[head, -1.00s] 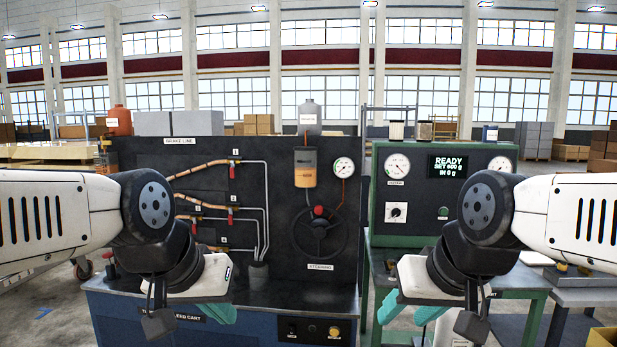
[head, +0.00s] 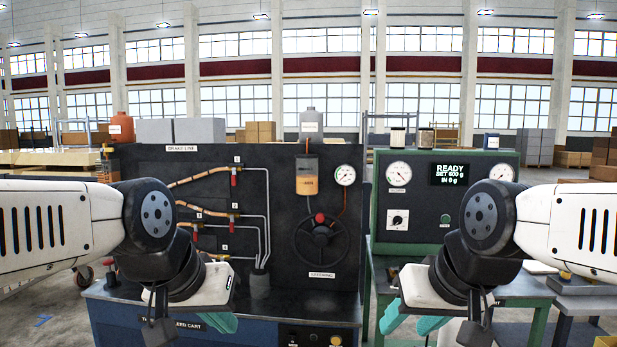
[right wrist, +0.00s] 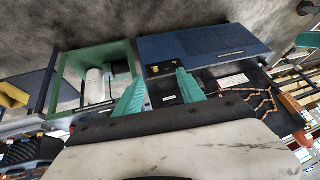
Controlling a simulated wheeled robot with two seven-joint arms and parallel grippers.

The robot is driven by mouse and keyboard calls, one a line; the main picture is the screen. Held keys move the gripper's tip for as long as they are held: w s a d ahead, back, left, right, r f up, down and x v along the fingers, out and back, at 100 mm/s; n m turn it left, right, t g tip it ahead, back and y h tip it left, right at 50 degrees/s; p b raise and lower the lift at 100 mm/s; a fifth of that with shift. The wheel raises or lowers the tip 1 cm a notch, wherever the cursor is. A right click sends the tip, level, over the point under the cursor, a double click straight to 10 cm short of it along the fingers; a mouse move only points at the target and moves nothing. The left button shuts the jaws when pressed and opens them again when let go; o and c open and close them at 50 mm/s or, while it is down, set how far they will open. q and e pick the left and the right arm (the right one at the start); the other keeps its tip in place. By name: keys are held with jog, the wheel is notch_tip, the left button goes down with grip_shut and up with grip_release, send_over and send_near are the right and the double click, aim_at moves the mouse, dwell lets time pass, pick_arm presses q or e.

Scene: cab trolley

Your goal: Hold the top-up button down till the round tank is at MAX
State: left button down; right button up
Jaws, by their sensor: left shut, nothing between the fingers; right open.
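The round tank (head: 306,175) hangs on the dark panel of the cart, partly filled with orange fluid; its marks are too small to read. A yellow button (head: 336,340) sits on the black control strip of the cart's blue front, at the bottom edge of the head view. It also shows in the right wrist view (right wrist: 152,70); its label is unreadable. My left gripper (head: 222,322) is shut and empty in front of the cart, left of the button. My right gripper (head: 418,322) is open and empty, right of it. Its teal fingers also show in the right wrist view (right wrist: 160,92).
A green machine (head: 440,200) reading READY stands at right.

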grip_shut()
dwell(1.5)
